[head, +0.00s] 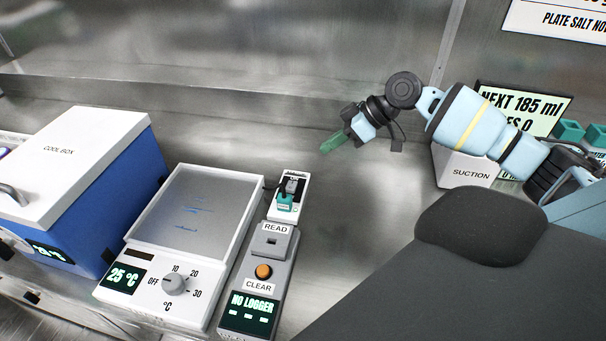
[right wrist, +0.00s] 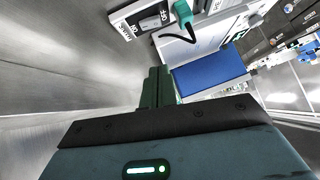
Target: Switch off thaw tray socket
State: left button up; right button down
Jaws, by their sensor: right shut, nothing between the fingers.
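The socket (head: 302,184) is a small white box on the steel bench, behind the grey logger reader. It carries a grey rocker switch (head: 292,186) and a teal plug (head: 285,200). In the right wrist view the socket (right wrist: 122,17) shows ON and OFF marks by its rocker switch (right wrist: 152,22); which side is pressed is unclear. The teal plug (right wrist: 183,13) has a black cable. The white thaw tray (head: 149,255) with its metal plate stands to the left, its display reading 25 °C. My right gripper (head: 328,147) is shut and empty, above and right of the socket, apart from it.
The grey reader (head: 249,270) shows NO LOGGER. A blue cool box (head: 105,190) with a white lid stands far left. A white SUCTION box (head: 463,168) and a sign stand at right, partly behind my arm. The bench right of the socket is clear.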

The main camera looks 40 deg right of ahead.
send_over(288, 187)
jog(key=s+d, duration=0.1)
jog(key=d, duration=0.2)
jog(key=f, duration=0.7)
jog(key=shift+s+a, duration=0.1)
jog(key=shift+a, duration=0.15)
jog(key=shift+s+f+p, duration=0.25)
jog(key=shift+f+p, duration=0.1)
jog(key=shift+f, duration=0.85)
jog(key=shift+s+a+f, duration=0.1)
jog(key=shift+a+f, duration=0.05)
jog(key=shift+f, duration=0.45)
pick_arm(q)
jog(key=shift+w+r, duration=0.55)
pick_arm(e)
jog(key=shift+f, duration=0.2)
